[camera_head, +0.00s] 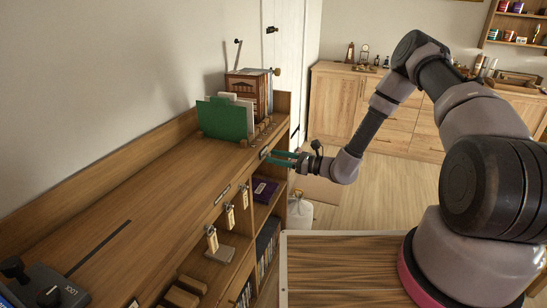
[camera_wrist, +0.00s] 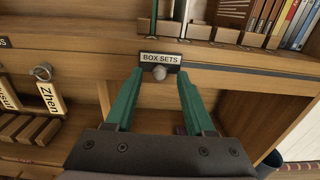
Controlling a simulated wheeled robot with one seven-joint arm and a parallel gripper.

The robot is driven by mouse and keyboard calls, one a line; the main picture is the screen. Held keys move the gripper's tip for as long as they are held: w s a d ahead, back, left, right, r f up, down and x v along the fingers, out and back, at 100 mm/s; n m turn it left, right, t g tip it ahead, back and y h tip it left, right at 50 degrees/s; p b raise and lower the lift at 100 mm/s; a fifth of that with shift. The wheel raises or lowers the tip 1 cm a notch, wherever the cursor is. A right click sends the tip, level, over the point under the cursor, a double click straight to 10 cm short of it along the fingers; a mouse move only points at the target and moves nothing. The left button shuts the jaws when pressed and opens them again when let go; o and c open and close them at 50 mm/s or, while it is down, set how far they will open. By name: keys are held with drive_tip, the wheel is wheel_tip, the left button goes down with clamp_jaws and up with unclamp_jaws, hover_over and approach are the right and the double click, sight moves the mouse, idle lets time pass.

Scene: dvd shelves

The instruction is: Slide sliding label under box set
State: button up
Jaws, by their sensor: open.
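The sliding label (camera_wrist: 161,58), a dark holder reading "BOX SETS" with a round knob (camera_wrist: 159,73) below, sits on the shelf's front edge in the wrist view. It also shows small beside my fingertips in the head view (camera_head: 265,153). My gripper (camera_wrist: 160,76) is open, with its teal fingers on either side of the knob; I cannot tell whether they touch it. My gripper also shows at the shelf edge in the head view (camera_head: 279,158). A brown decorated box (camera_head: 248,91), possibly the box set, stands upright on the shelf top behind a green folder (camera_head: 222,120).
Wooden pegs (camera_head: 262,128) stand along the front of the upright items. Hanging name tags (camera_head: 229,215) line the shelf front to the left. A purple box (camera_head: 265,189) lies on a lower shelf. The shelf top (camera_head: 160,210) has a broad bare middle.

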drive_tip(key=shift+w+a, duration=0.2)
drive_tip(key=shift+a, duration=0.4)
clamp_jaws()
idle(1.1)
